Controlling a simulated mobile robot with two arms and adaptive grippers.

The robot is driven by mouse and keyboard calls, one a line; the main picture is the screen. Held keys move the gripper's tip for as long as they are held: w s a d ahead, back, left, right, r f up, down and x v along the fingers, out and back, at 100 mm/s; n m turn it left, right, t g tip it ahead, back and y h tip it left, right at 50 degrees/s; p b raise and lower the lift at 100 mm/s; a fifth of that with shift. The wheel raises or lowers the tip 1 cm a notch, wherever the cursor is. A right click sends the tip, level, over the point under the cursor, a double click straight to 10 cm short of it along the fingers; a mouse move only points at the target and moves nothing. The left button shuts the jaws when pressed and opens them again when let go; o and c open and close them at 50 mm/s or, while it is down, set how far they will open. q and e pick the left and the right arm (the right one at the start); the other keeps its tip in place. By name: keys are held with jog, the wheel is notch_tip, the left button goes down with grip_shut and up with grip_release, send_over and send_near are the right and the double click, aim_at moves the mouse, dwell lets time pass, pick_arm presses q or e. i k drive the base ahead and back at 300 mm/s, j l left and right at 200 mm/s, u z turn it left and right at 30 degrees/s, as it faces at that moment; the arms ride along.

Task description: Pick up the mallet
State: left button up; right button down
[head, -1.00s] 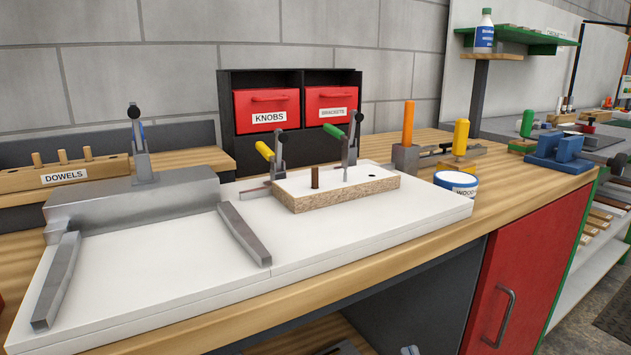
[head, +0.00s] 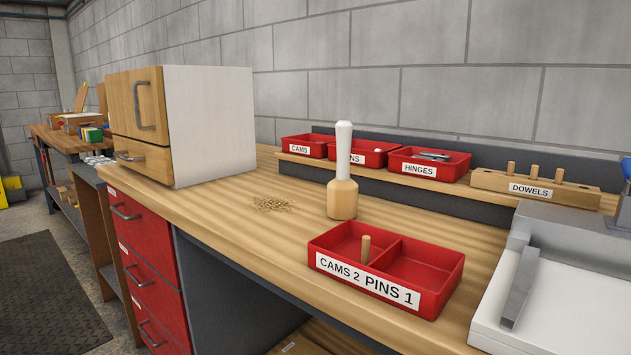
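The mallet (head: 342,172) stands upright on the wooden bench in the middle of the head view. Its wooden head (head: 342,199) rests on the bench top and its white handle (head: 344,150) points up. It stands just behind a red two-part tray labelled CAMS 2 and PINS 1 (head: 441,297). Neither of my grippers is in the picture.
A wooden peg (head: 365,249) stands in the red tray's left part. Wood shavings (head: 272,204) lie left of the mallet. A small cabinet (head: 210,122) stands further left. Behind are red bins (head: 430,166) and the dowel block (head: 535,188). The white board (head: 570,300) is at right.

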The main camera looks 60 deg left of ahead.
aim_at(342, 192)
jog(key=u, duration=1.8)
jog(key=z, duration=0.2)
